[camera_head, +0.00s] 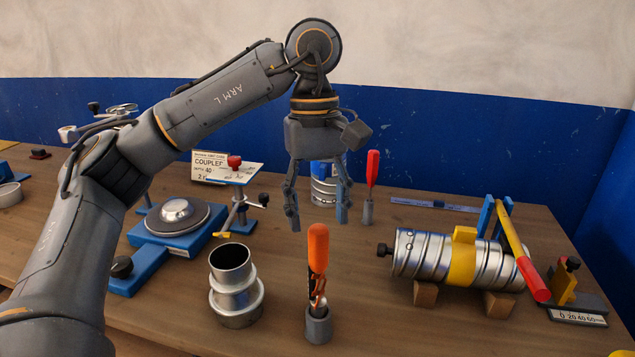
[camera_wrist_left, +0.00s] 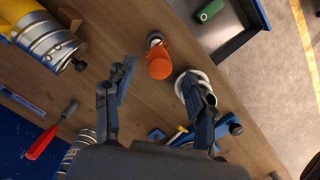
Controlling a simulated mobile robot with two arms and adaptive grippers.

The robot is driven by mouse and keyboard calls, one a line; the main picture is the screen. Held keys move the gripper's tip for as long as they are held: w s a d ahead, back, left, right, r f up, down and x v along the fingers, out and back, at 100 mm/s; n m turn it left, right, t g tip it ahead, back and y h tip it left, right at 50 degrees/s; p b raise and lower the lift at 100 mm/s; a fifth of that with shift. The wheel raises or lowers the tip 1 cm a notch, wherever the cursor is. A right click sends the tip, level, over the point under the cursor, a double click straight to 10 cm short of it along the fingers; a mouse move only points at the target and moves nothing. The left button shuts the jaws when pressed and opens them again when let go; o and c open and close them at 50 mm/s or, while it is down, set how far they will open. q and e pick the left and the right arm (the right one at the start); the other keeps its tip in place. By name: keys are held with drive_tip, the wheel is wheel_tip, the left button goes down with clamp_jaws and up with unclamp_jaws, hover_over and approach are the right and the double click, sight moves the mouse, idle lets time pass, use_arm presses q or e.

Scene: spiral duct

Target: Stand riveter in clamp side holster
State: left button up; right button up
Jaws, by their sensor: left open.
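An orange-handled tool (camera_head: 318,248), which looks like the riveter, stands upright in a small grey holster (camera_head: 318,325) at the front middle of the bench. Its handle (camera_wrist_left: 159,66) also shows between the fingers in the left wrist view. My left gripper (camera_head: 319,218) points down, open and empty, with its fingertips near the height of the handle top. No contact with the handle shows. A red-handled tool (camera_head: 372,168) stands in another grey holster (camera_head: 367,212) farther back. A ribbed duct (camera_head: 415,255) with a yellow strap (camera_head: 462,257) lies at the right.
A stepped metal duct piece (camera_head: 237,297) stands left of the orange handle. A blue fixture with a round plate (camera_head: 178,217) and a sign (camera_head: 210,167) are farther left. A yellow bar with a red grip (camera_head: 535,280) slants by the duct. Bare wood lies around the front holster.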

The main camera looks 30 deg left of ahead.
use_arm(q)
drive_tip(key=shift+w+a+r, duration=0.15)
drive_tip(key=shift+r, duration=0.95)
drive_tip(key=shift+w+a+r, duration=0.1)
drive_tip(key=shift+r, duration=1)
drive_tip(key=shift+f, duration=0.1)
